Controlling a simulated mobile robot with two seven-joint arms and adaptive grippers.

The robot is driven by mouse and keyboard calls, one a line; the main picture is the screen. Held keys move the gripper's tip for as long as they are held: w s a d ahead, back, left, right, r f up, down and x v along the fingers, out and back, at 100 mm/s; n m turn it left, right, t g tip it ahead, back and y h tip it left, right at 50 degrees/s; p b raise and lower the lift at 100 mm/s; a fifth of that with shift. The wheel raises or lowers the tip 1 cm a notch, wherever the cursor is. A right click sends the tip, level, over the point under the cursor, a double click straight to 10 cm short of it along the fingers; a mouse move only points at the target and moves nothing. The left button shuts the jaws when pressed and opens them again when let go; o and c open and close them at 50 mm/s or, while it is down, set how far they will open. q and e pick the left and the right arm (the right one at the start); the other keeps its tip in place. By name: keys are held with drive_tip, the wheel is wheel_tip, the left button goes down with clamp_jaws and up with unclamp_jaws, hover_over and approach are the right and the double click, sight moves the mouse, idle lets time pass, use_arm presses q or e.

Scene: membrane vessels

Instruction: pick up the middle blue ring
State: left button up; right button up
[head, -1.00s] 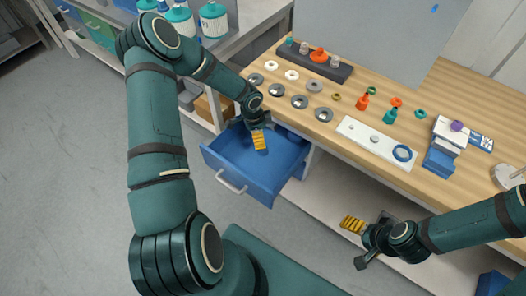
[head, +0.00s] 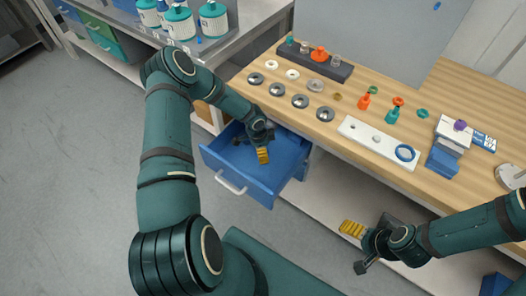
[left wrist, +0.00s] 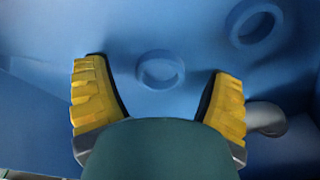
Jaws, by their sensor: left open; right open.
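My left gripper (head: 256,149) is open and empty, low inside the open blue drawer (head: 226,167). In the left wrist view, one blue ring (left wrist: 160,86) lies flat on the drawer floor, between and beyond the two yellow fingertips (left wrist: 160,95), touching neither. A second blue ring (left wrist: 234,25) lies farther off at the upper right. I see only two rings in the drawer, so I cannot tell from these alone which is the middle one. In the head view the arm and gripper hide them. My right gripper (head: 356,248) is open and empty in front of the bench.
A wooden bench (head: 440,90) stands beside the drawer. The drawer walls surround my left gripper. A grey rounded part (left wrist: 266,118) shows beside the right finger.

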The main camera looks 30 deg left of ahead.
use_arm(q)
drive_tip(key=c, duration=0.9)
drive_tip(key=shift+o, duration=0.2)
